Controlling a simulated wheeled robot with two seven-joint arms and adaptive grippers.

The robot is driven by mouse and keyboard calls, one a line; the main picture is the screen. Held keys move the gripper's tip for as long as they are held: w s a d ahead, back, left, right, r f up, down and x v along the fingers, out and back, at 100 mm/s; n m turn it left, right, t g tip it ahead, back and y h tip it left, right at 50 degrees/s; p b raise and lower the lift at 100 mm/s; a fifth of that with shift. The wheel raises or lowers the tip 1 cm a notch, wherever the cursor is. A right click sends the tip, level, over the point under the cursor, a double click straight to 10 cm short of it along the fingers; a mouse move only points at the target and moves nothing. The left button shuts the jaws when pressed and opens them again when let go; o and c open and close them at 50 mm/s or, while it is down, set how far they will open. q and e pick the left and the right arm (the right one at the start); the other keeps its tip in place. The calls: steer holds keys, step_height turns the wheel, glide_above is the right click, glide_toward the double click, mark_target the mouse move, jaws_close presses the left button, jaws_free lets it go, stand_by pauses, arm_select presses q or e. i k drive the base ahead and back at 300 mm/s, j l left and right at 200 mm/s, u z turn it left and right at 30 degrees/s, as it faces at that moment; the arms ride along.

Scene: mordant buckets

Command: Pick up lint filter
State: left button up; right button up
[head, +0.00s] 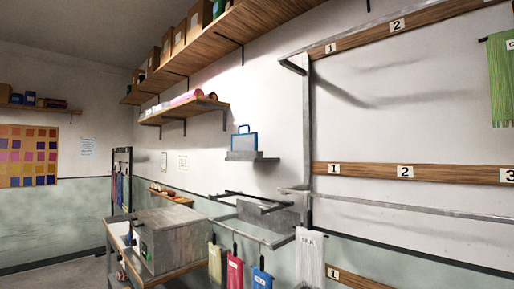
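A small blue-framed panel with a handle-like loop on top (245,142) stands upright on a small grey wall ledge (252,157) near the middle of the head view. It looks like the lint filter, but I cannot read any label on it. Its lower edge rests on the ledge, and nothing touches it from the sides. Neither of my grippers is in view.
A long wooden shelf (208,43) with boxes runs above, and a shorter shelf (185,113) holds rolls. Metal rails (262,240) with hanging cloths jut out below the ledge. A grey box-shaped machine (172,241) stands at lower left. Numbered wooden rails (440,173) are at right.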

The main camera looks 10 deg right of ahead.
mark_target(248, 141)
steer(key=i+z, duration=0.4)
steer(key=i+j+z, duration=0.1)
steer(key=i+z, duration=0.25)
steer(key=i+j+z, duration=0.2)
steer(key=z, duration=0.2)
steer(key=i, duration=0.05)
